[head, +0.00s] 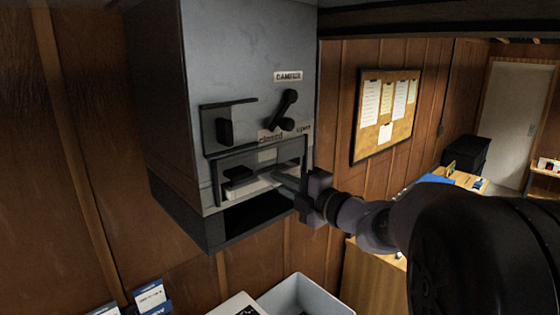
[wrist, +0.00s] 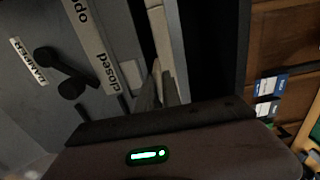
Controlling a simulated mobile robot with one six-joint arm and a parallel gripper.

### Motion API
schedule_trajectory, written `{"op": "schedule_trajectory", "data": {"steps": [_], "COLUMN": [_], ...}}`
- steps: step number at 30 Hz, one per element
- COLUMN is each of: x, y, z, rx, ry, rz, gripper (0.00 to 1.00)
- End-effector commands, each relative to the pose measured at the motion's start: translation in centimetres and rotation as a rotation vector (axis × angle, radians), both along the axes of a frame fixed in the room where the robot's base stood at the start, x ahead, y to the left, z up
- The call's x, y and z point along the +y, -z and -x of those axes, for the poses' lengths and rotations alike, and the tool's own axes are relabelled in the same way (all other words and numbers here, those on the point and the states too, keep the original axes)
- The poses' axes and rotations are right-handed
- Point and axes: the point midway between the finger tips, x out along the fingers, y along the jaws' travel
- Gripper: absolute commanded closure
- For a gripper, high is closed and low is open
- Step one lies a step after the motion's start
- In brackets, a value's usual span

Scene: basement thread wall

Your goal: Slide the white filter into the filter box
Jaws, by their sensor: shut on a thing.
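The grey filter box (head: 240,75) hangs on the wood wall in the head view, with a dark-framed slot (head: 228,160) low on its front. The white filter (head: 252,188) shows as a pale strip in the slot opening; how deep it sits is hidden. In the wrist view a pale strip, likely the filter (wrist: 158,35), runs up from between my fingers. My gripper (head: 283,181) is at the right part of the slot, shut on the filter's edge. Its two fingers (wrist: 163,82) show close together in the wrist view.
A black damper lever (head: 286,112) and a dark knob (head: 223,131) stick out above the slot. A dark opening (head: 255,213) lies below it. Grey-white bins (head: 305,296) stand beneath. A cork board (head: 386,115) hangs at right, with a wooden desk (head: 375,280) below.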

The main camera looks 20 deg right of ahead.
Motion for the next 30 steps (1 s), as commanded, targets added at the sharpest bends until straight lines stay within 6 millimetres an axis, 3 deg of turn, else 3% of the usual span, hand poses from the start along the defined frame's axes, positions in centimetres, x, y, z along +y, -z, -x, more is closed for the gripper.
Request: {"op": "schedule_trajectory", "data": {"steps": [20,21,24,30], "x": [0.5,0.5,0.5,0.5], "y": [0.2,0.2,0.1,0.0], "z": [-1.5,-1.5,-1.5,-1.5], "rx": [0.006,0.006,0.005,0.003], "ry": [0.000,0.000,0.000,0.000], "rz": [0.001,0.000,0.001,0.000], "gripper": [1.00,0.85,0.66,0.66]}}
